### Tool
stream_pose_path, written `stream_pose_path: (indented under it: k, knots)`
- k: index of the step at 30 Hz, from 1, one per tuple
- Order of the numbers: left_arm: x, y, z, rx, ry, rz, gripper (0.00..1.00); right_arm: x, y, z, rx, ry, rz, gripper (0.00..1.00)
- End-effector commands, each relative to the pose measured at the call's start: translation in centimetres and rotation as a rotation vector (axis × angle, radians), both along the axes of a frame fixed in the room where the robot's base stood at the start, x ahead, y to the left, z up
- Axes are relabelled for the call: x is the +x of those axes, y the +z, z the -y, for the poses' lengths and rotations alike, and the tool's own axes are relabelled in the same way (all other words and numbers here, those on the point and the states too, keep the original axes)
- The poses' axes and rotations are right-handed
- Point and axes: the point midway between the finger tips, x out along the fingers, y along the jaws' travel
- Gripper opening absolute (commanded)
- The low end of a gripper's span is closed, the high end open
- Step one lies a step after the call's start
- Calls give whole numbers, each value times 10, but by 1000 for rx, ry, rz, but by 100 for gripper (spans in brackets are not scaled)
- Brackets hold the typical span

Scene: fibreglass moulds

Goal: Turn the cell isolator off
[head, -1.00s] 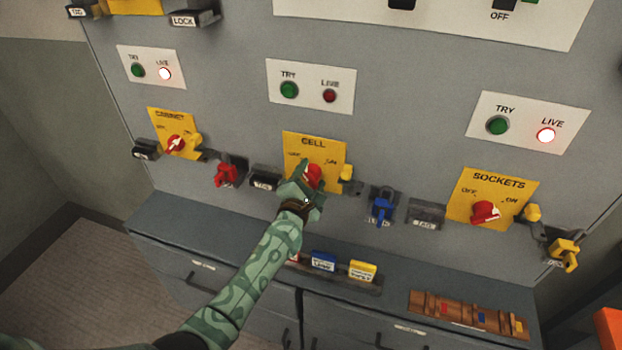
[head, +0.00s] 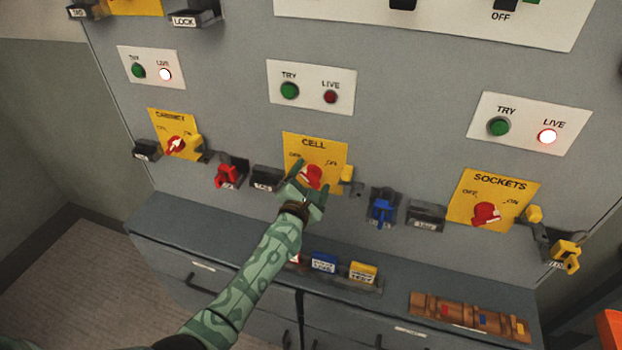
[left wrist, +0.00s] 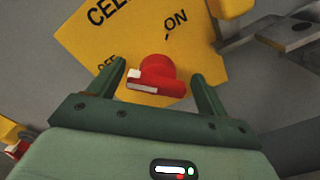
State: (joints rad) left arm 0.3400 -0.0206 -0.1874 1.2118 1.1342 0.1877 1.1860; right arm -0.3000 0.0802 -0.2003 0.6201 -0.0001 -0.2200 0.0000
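The cell isolator is a yellow plate (head: 330,148) marked CELL, with a red knob (head: 312,176). In the left wrist view the knob (left wrist: 157,78) has its white-marked end toward the OFF side, away from ON. My left gripper (head: 308,190) is just in front of the knob. Its fingers (left wrist: 158,92) are spread either side of the knob, with a gap at each, and hold nothing. The red LIVE lamp (head: 330,97) above CELL is dark. My right gripper is not in view.
The cabinet isolator (head: 176,145) is at left and the sockets isolator (head: 486,212) at right; both their LIVE lamps are lit. A red padlock (head: 231,173) and a blue padlock (head: 382,207) hang either side of the cell isolator. A grey cabinet top (head: 180,217) juts out below.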

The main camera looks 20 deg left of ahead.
Motion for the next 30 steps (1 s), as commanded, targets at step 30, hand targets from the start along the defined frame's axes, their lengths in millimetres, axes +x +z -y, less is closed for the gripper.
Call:
stream_pose_path:
  k: [30]
  knots:
    - [-148,1,-5,3,-1,1,81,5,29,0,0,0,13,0]
